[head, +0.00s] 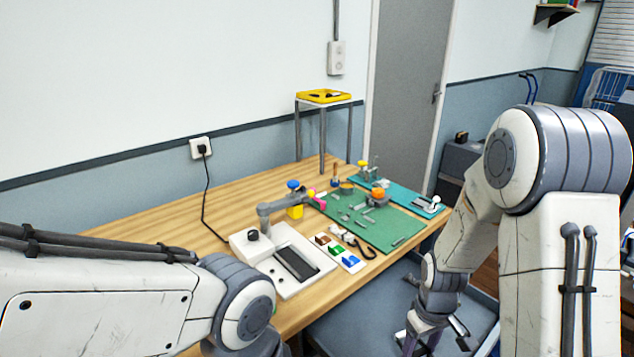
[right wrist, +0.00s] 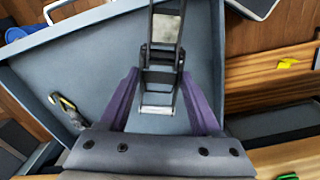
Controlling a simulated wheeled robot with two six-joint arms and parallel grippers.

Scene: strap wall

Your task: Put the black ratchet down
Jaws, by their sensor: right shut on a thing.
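The black ratchet (right wrist: 163,50), with metal parts, shows in the right wrist view between the purple fingers of my right gripper (right wrist: 163,98). The gripper is shut on it and holds it over a blue-grey tray-like surface (right wrist: 105,70). I cannot tell whether the ratchet touches that surface. In the head view my right gripper (head: 422,332) is low at the right, beyond the table's front edge, and the ratchet is hard to make out. My left arm comes in at the lower left; its gripper is not in view.
A yellow tray (head: 324,96) sits on a stand. A yellow-and-black tool (right wrist: 70,110) lies on the blue-grey surface.

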